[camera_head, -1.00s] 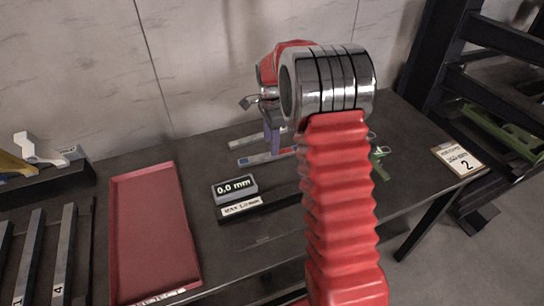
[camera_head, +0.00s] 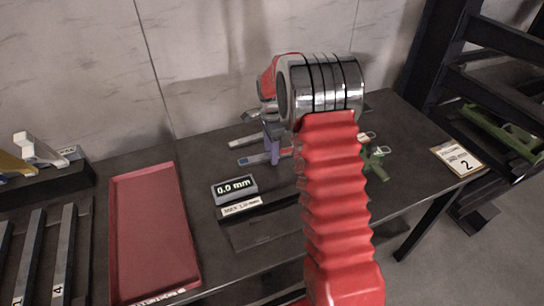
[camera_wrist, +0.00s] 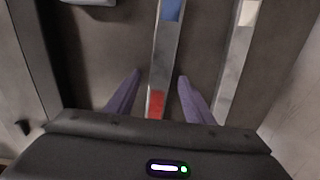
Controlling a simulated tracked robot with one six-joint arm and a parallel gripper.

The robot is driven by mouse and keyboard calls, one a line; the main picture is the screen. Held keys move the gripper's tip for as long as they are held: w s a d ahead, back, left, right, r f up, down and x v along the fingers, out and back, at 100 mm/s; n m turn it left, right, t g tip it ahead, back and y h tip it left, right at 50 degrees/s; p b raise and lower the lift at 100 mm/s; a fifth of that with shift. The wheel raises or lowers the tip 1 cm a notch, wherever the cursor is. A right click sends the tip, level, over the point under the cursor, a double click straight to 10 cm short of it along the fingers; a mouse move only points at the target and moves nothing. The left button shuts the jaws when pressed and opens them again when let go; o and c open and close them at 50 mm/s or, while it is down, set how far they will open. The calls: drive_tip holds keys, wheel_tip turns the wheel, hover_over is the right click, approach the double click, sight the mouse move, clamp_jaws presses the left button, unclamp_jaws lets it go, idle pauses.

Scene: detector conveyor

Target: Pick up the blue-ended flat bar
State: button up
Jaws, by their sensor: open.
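The blue-ended flat bar (camera_head: 250,160) lies on the dark table in the head view, partly hidden by my gripper. In the wrist view the bar (camera_wrist: 165,50) runs lengthwise between my fingers, with a blue part at the top edge and a red part near my palm. My gripper (camera_wrist: 160,75) is open, with one purple finger on each side of the bar. No contact with the bar shows. In the head view my gripper (camera_head: 273,150) is partly hidden behind my arm.
A second, pale-ended bar (camera_wrist: 236,55) lies just right of my right finger. A gauge reading 0.0 mm (camera_head: 234,188) and a red tray (camera_head: 150,235) are to the left. A green object (camera_head: 375,163) and a card marked 2 (camera_head: 459,159) are to the right.

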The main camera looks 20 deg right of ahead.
drive_tip(key=c, duration=1.2)
clamp_jaws()
drive_tip(key=shift+w+r, duration=0.1)
